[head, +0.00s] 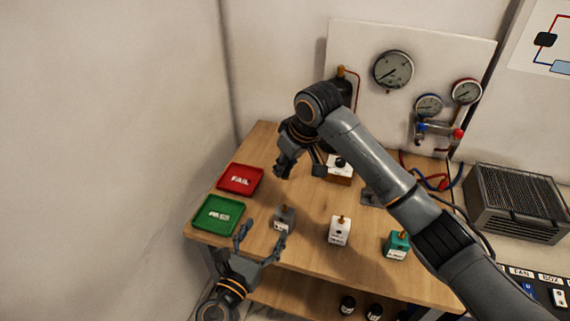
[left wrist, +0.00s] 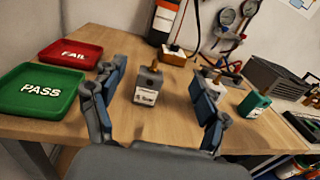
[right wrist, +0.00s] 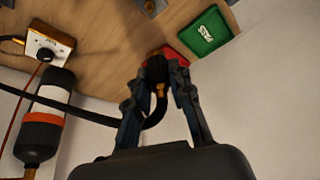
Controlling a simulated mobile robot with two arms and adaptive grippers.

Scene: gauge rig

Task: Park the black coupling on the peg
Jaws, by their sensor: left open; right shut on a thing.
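My right gripper (head: 292,160) is above the back left of the table, beside the red tray. In the right wrist view my right gripper (right wrist: 168,78) is shut on the black coupling (right wrist: 157,68). Its black hose (right wrist: 90,117) runs off to the left, and a brass-coloured piece shows between the fingers. In the head view the coupling is hard to tell from the dark fingers. My left gripper (head: 262,238) is open and empty at the front left edge, with the grey block (head: 284,220) just beyond it; this block also shows in the left wrist view (left wrist: 148,88). I cannot make out the peg.
Red FAIL (head: 241,180) and green PASS (head: 218,216) trays lie at left. White (head: 340,231) and green (head: 398,246) blocks stand at the front. A white-topped box (head: 340,170) stands behind. The gauge panel (head: 430,50) is at the back; my right arm crosses the table.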

